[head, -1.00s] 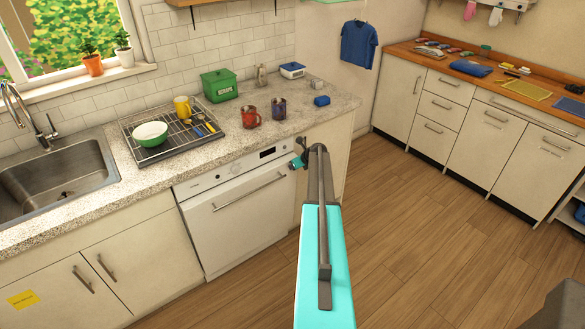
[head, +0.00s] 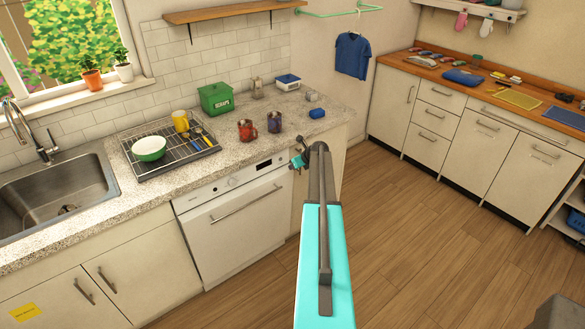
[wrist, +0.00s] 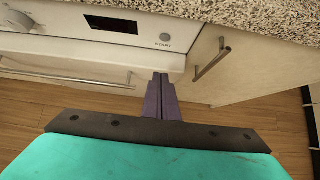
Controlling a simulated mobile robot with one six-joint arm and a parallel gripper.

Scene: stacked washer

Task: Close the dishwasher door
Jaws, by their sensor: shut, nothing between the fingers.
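The white dishwasher (head: 236,225) stands under the counter in the head view. Its door appears upright and flush with the cabinet fronts, with a long bar handle near the top. In the wrist view its control panel (wrist: 140,27) shows a dark display and a START button, with the door handle (wrist: 70,77) below. My gripper (wrist: 160,78) is shut and empty, its fingers pointing toward the right end of the dishwasher front. Whether the fingertips touch the front cannot be told.
A cabinet with a bar handle (wrist: 211,60) adjoins the dishwasher on the right. The speckled counter (head: 180,185) overhangs above, holding a dish rack (head: 145,172), mugs and a green bin (head: 216,98). The wooden floor (head: 400,250) to the right is clear.

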